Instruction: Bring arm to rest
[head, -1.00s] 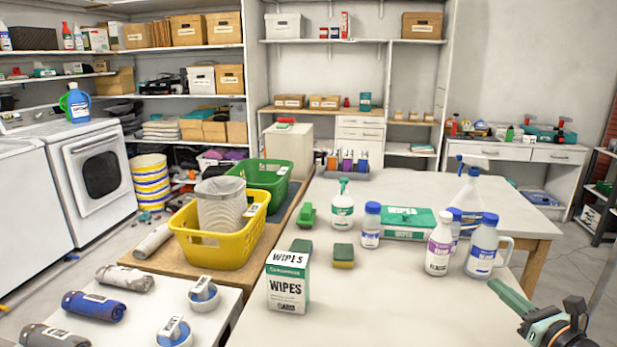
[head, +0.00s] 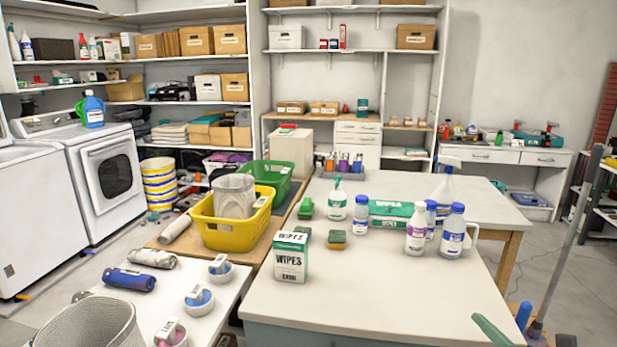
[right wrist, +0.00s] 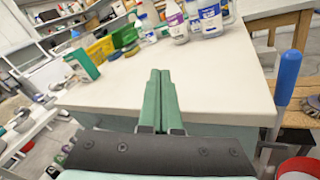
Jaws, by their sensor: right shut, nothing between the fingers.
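My right gripper (head: 488,328) shows only as a green fingertip at the bottom right edge of the head view. In the right wrist view its two green fingers (right wrist: 159,100) are pressed together with nothing between them. They point at the near part of the white table (head: 390,298), and I cannot tell their height over it. My left gripper is out of view.
On the table stand a wipes box (head: 292,257), a sponge (head: 336,240), a green wipes pack (head: 388,212) and several bottles, including a white one (head: 453,232). A yellow basket (head: 228,232) is left. A pole (head: 566,240) stands right. The table's near part is bare.

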